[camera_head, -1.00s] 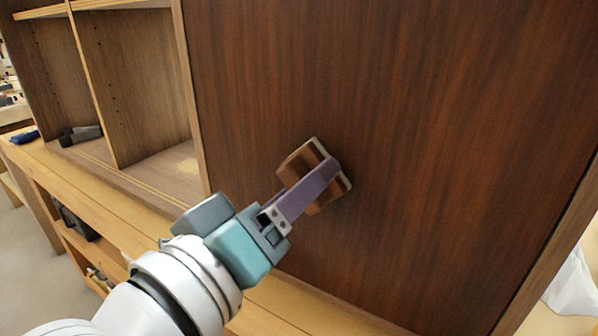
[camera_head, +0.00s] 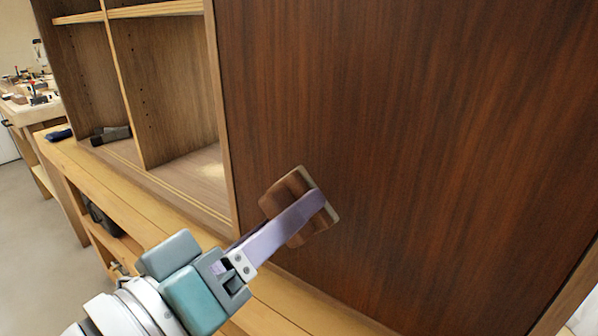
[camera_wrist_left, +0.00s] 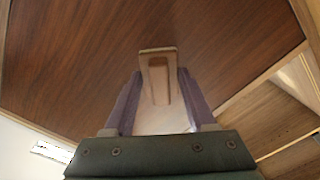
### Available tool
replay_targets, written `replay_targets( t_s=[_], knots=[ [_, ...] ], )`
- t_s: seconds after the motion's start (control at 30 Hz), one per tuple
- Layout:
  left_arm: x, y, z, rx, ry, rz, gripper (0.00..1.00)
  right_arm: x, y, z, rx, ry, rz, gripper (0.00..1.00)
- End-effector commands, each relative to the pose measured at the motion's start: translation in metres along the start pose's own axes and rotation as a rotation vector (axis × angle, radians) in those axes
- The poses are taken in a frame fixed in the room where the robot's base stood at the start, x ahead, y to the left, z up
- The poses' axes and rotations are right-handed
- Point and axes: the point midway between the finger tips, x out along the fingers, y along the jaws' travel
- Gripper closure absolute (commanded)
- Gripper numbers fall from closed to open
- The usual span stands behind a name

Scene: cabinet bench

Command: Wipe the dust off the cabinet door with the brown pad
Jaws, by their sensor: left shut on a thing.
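The cabinet door (camera_head: 430,130) is a large dark red-brown wood panel filling the right of the head view; it also fills much of the left wrist view (camera_wrist_left: 80,60). My left gripper (camera_head: 302,212) is shut on the brown pad (camera_head: 278,198), a block with a pale strip on its door side. The pad is at the lower left part of the door; I cannot tell for sure whether it touches. In the left wrist view the pad (camera_wrist_left: 158,75) sits between the two purple fingers. I make out no clear dust on the door. My right gripper is not in view.
Open shelves (camera_head: 170,90) stand left of the door, with a dark tool (camera_head: 110,135) and a blue item (camera_head: 59,135) near them. A wooden bench ledge (camera_head: 150,205) runs below. A worktable with small items (camera_head: 35,100) is at the far left.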

Motion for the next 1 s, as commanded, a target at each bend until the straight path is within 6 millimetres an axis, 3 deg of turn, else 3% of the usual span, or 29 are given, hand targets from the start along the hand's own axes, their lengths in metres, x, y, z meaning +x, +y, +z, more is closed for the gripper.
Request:
replay_targets(
  t_s=[0.2,0.6,1.0],
  knots=[
    [-0.017,0.001,-0.001,0.000,0.000,0.001,1.00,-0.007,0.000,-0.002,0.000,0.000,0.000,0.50],
    [-0.020,0.001,0.000,0.000,0.000,0.001,1.00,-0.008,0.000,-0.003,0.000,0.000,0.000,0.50],
    [-0.048,0.001,0.000,0.000,0.000,0.001,1.00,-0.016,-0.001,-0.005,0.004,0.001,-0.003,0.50]
  ],
)
